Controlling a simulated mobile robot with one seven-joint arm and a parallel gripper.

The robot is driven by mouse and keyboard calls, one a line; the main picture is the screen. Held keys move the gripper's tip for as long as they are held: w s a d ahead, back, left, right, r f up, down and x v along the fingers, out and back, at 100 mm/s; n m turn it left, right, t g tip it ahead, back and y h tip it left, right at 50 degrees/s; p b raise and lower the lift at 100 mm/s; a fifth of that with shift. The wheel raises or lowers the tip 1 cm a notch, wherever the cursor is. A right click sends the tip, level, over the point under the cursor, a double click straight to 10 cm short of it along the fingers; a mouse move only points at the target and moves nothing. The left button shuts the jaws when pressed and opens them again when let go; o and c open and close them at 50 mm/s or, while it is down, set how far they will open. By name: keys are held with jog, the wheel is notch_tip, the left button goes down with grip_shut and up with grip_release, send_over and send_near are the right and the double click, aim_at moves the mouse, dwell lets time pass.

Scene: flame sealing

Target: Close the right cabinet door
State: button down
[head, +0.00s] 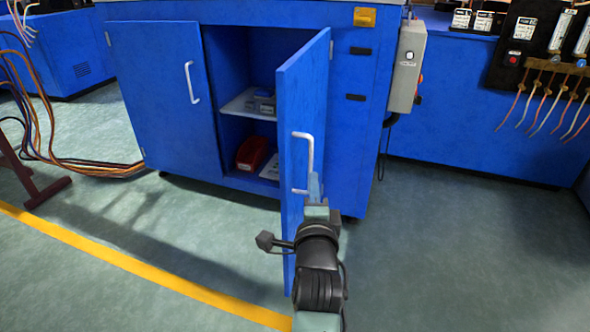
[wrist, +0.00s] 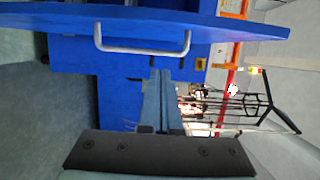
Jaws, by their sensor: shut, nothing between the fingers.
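The right cabinet door (head: 303,110) is blue and stands wide open, hinged at its right edge, swung out toward me. Its white handle (head: 309,160) is on the face turned to the right. In the wrist view the door (wrist: 230,27) crosses the top, with its handle (wrist: 142,50) below it. My gripper (head: 314,180) is shut and empty, close to the lower part of the handle on the door's right side. In the wrist view its closed fingers (wrist: 160,75) point toward the blue cabinet. I cannot tell whether the fingers touch the door.
The left cabinet door (head: 165,95) is shut or nearly so. Inside the cabinet are a shelf (head: 240,104) and a red item (head: 252,152). A grey control box (head: 407,66) hangs on the cabinet's right side. The floor to the right (head: 450,240) is clear.

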jog(key=w+a+b, duration=0.3)
jog(key=w+b, duration=0.1)
jog(key=w, duration=0.2)
jog(key=shift+w+a, duration=0.2)
jog(key=shift+a, duration=0.2)
jog(key=shift+a, duration=0.1)
